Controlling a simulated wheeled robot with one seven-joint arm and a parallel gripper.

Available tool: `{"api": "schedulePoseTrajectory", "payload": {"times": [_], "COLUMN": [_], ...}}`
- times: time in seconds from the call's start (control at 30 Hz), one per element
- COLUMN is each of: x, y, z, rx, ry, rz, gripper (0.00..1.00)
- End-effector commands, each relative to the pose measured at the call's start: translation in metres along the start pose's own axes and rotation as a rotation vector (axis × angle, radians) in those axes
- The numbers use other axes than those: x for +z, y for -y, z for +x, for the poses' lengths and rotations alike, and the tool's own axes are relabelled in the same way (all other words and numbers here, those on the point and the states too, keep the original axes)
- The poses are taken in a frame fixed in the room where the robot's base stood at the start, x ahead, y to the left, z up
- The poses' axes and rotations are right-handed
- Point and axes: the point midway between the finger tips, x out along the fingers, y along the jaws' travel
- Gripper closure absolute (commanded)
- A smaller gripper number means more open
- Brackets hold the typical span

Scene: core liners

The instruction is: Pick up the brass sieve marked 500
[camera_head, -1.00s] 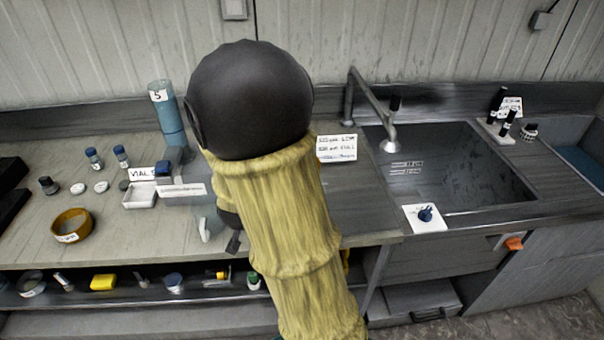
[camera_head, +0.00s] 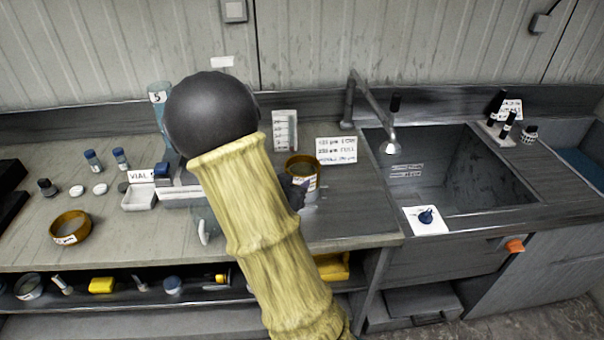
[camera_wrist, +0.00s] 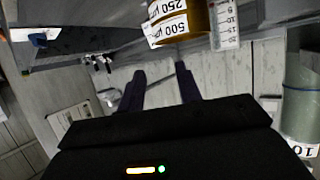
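A stack of brass sieves (camera_head: 303,167) stands on the counter left of the sink, partly hidden by my arm. In the wrist view its brass wall (camera_wrist: 197,22) shows at the top edge. Two white labels appear upside down there: one reads 500 (camera_wrist: 168,28), the other 250 (camera_wrist: 165,8). By their upside-down order, the 500 sieve seems to be the upper one. My gripper (camera_wrist: 161,80) is open, its dark fingers apart with nothing between them. The stack lies beyond the fingertips, apart from them in that view. In the head view my arm covers most of the gripper.
Another brass sieve (camera_head: 70,228) lies at the counter's left, its label too small to read. A white scale card (camera_head: 284,130) and a written card (camera_head: 336,150) stand by the stack. A tall cylinder marked 10 (camera_wrist: 303,95) is at the wrist view's right. The sink (camera_head: 450,170) is right.

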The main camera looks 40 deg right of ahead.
Motion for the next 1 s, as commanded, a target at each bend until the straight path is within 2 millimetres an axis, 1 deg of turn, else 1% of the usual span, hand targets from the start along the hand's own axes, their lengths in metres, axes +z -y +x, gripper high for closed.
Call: {"api": "schedulePoseTrajectory", "payload": {"times": [0.03,0.1,0.4,0.5,0.6,0.87,1.0], "x": [-0.001,-0.001,-0.002,-0.001,-0.001,0.0,-0.002], "y": [-0.001,-0.002,-0.001,-0.001,-0.001,0.0,-0.002], "z": [0.011,0.023,0.075,0.088,0.093,0.093,0.099], "rx": [0.005,0.005,0.003,0.001,0.0,-0.001,0.001], "ry": [-0.001,0.0,0.0,0.0,0.0,0.0,0.0], "rz": [-0.001,0.0,0.0,0.0,0.0,0.0,0.0], "gripper": [0.65,0.65,0.65,0.65,0.65,0.65,0.65]}}
